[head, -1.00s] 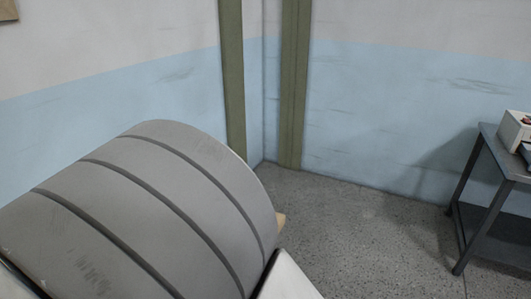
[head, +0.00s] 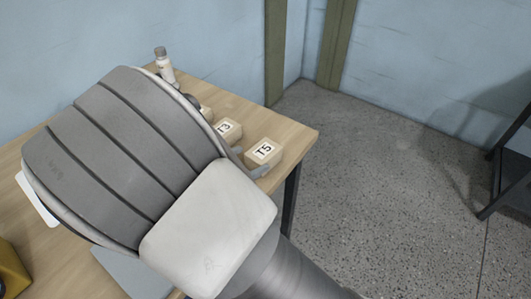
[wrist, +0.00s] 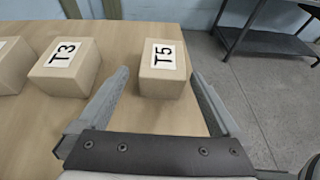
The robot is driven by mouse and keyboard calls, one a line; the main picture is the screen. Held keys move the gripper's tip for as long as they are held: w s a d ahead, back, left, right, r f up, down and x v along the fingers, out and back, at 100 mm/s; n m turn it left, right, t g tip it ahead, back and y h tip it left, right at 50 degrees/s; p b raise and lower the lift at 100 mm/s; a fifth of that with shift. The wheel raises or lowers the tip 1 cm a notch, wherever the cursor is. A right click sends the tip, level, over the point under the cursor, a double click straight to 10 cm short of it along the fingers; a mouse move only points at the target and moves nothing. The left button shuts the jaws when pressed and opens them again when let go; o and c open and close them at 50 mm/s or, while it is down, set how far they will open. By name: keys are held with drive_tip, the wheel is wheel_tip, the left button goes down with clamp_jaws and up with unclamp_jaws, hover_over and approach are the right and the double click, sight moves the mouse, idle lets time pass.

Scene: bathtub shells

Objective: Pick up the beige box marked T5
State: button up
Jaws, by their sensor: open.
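The beige box marked T5 (head: 264,153) sits near the right corner of the wooden table. In the wrist view the T5 box (wrist: 164,83) is just ahead of my gripper (wrist: 165,88), in the gap between its two grey fingers. The fingers are open, one on each side of the box's near end, and do not visibly touch it. A similar beige box marked T3 (wrist: 64,65) stands to the left, beyond the left finger. In the head view, my arm hides most of the gripper.
Another beige box (wrist: 10,62) stands left of T3. A white bottle (head: 164,66) is at the table's back edge. A yellow object (head: 12,270) is at the lower left. The wooden table (head: 295,131) ends just right of T5. A dark metal table (wrist: 262,42) stands apart.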

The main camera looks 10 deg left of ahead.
sight(257, 155)
drive_tip(key=shift+d+r+b+x, duration=0.1)
drive_tip(key=shift+b+x, duration=0.15)
drive_tip(key=shift+x, duration=1.3)
drive_tip(key=shift+d+r+b+x, duration=0.15)
drive_tip(key=shift+b+x, duration=0.05)
drive_tip(key=shift+x, duration=1.4)
drive_tip(key=shift+c, duration=0.2)
drive_tip(key=c, duration=1.4)
